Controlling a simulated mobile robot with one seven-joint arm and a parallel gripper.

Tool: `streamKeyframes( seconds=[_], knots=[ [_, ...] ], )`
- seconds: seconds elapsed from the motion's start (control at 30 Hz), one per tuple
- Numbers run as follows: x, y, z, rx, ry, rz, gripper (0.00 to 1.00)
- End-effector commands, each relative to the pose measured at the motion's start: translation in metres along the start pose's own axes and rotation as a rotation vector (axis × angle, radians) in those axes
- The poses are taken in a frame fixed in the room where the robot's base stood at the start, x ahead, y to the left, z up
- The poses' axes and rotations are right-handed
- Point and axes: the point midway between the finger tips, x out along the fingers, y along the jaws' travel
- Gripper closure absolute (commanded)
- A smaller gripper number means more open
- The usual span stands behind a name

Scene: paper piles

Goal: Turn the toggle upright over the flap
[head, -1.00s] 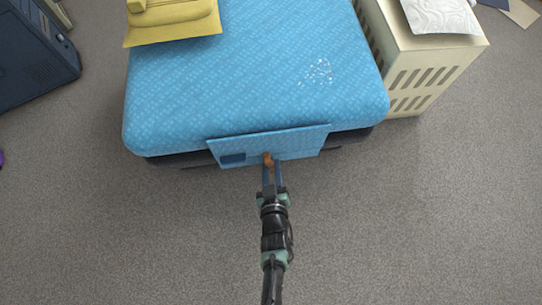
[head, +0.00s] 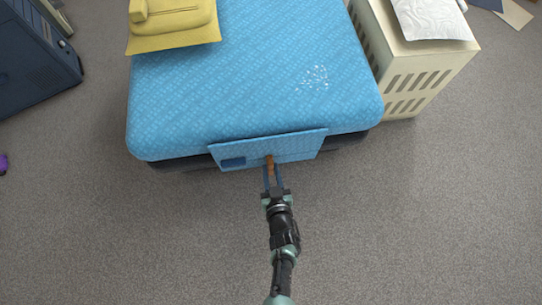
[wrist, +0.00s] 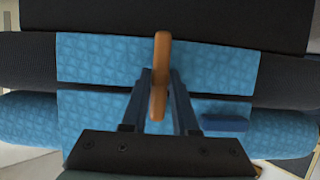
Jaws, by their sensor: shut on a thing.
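The toggle (head: 270,162) is a small orange-brown bar at the front of the blue padded seat. In the wrist view the toggle (wrist: 161,62) stands lengthwise, nearly upright in the picture, across the dark seam between two blue patterned panels. The blue flap (head: 297,146) hangs at the seat's front edge. I cannot tell for certain which of the two panels in the wrist view is the flap. My gripper (head: 270,176) reaches in from below. In the wrist view its fingers (wrist: 160,105) sit on both sides of the toggle's lower half, shut on it.
A dark blue slot or tab (head: 233,162) is on the panel left of the toggle. A yellow padded item (head: 175,38) lies on the blue seat (head: 240,85). A cream slotted cabinet (head: 430,62) stands at right, a dark blue case (head: 35,55) at left. The front floor is clear.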

Motion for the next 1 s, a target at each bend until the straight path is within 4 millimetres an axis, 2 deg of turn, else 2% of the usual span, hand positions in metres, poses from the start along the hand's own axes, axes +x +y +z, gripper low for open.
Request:
streamKeyframes(
  seconds=[0.03,0.17,0.2,0.47,0.57,0.67,1.0],
  knots=[
    [-0.002,0.000,0.002,0.000,-0.002,-0.001,0.69],
    [-0.001,0.000,0.001,0.000,-0.002,0.000,0.46],
    [-0.001,0.000,0.001,0.000,-0.002,0.000,0.43],
    [-0.001,0.000,0.000,-0.001,-0.001,0.000,0.43],
    [-0.007,0.000,-0.001,-0.001,-0.003,0.001,0.43],
    [-0.022,0.000,-0.002,0.000,-0.005,0.001,0.43],
    [-0.096,-0.001,-0.003,0.000,-0.005,0.000,0.43]
  ],
)
